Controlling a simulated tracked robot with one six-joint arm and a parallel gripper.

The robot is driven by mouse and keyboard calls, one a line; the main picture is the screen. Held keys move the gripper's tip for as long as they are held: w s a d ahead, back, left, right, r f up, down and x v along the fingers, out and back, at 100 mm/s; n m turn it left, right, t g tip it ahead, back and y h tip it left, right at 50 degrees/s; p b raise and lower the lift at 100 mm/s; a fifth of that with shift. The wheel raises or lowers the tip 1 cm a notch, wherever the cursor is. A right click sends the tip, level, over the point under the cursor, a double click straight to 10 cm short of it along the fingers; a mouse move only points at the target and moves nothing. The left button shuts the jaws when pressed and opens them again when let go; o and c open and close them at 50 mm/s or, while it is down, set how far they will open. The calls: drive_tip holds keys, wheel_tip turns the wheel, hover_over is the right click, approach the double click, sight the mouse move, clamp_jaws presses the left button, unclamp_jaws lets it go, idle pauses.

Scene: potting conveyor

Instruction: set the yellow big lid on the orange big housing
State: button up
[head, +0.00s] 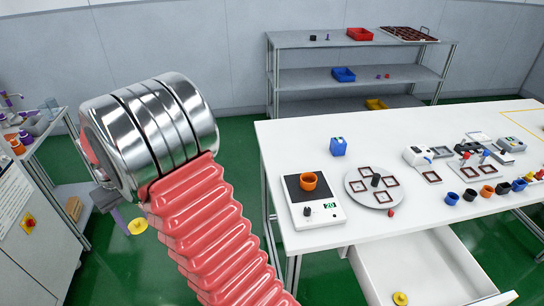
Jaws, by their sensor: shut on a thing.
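My gripper (122,219) is at the left, mostly hidden behind my wrist. It is shut on a yellow lid (138,227), a round disc with a small knob, held in the air over the green floor. The orange housing (308,184), an open cup with a dark inside, stands upright on the white scale (325,212) on the table. It is well to the right of my gripper, and no lid is on it. A second yellow lid (400,298) lies in the open drawer (425,268) under the table.
A round grey plate (376,204) with several dark square frames is right of the scale. A blue block (338,146) stands behind. Several small cups and devices line the table's right part. A shelf rack (362,40) is at the back; a side bench (35,155) is at the left.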

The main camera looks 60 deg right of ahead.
drive_tip(key=s+d+r+m, duration=0.1)
drive_tip(key=s+d, duration=0.2)
drive_tip(key=d, duration=0.6)
drive_tip(key=s+d+r+m, duration=0.2)
drive_tip(key=s+d, duration=0.2)
drive_tip(key=d, duration=0.5)
drive_tip(key=s+d+r+m, duration=0.1)
drive_tip(key=s+d, duration=0.2)
drive_tip(key=d, duration=0.6)
drive_tip(key=s+d+r+m, duration=0.2)
drive_tip(key=s+d, duration=0.6)
drive_tip(key=s, duration=0.2)
drive_tip(key=s+d+r+m, duration=0.2)
drive_tip(key=s+d, duration=0.7)
drive_tip(key=s, duration=0.2)
drive_tip(key=shift+s, duration=0.15)
drive_tip(key=shift+f, duration=2.45)
drive_tip(key=shift+f, duration=0.35)
